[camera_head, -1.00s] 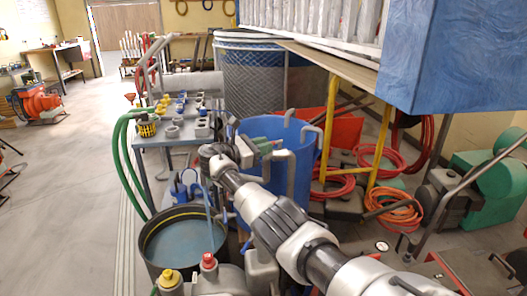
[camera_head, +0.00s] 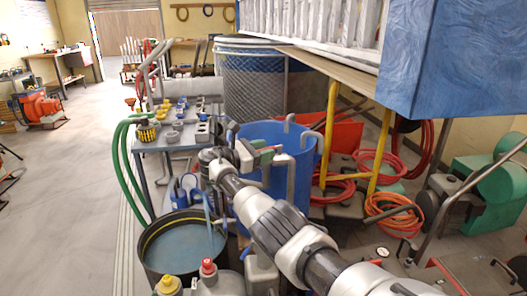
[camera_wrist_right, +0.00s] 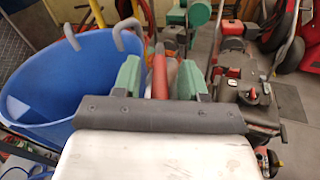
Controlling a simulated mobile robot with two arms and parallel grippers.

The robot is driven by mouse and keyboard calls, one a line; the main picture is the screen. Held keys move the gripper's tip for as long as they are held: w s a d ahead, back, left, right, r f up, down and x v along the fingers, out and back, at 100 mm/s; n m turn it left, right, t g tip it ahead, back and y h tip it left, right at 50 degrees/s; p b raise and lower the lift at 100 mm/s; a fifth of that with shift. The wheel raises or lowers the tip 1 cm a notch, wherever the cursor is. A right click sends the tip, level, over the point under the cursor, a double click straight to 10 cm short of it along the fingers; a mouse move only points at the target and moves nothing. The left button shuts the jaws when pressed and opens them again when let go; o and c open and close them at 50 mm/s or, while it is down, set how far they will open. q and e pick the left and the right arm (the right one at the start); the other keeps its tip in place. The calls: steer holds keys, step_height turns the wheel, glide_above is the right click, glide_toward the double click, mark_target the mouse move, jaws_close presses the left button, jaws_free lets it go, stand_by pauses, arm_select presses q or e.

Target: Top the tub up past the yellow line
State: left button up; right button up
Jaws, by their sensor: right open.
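The black tub (camera_head: 150,262) stands on the floor at the lower left of the head view. A yellow line runs around its inner wall, and bluish water (camera_head: 180,250) lies below the visible part of the line. A thin light-blue strand (camera_head: 208,212) reaches down over the tub; I cannot tell whether it is a tube or water. My right gripper (camera_head: 262,156) is in front of the blue barrel (camera_head: 305,165). In the right wrist view, its green fingers (camera_wrist_right: 158,76) are apart. A red shape shows between them, apparently behind. My left gripper is not in view.
A grey bench (camera_head: 180,138) with small fittings stands behind the tub, with green hoses (camera_head: 124,165) hanging at its left end. Red-capped and yellow-capped containers (camera_head: 208,268) stand before the tub. A yellow frame (camera_head: 328,140) and coiled hoses are at right.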

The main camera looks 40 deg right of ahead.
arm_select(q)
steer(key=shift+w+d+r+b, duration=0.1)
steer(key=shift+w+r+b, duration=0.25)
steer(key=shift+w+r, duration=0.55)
arm_select(e)
steer(key=w+a, duration=0.1)
steer(key=a, duration=0.9)
steer(key=shift+w+a, duration=0.15)
steer(key=shift+a, duration=0.2)
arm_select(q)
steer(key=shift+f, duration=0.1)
arm_select(e)
steer(key=shift+c, duration=0.2)
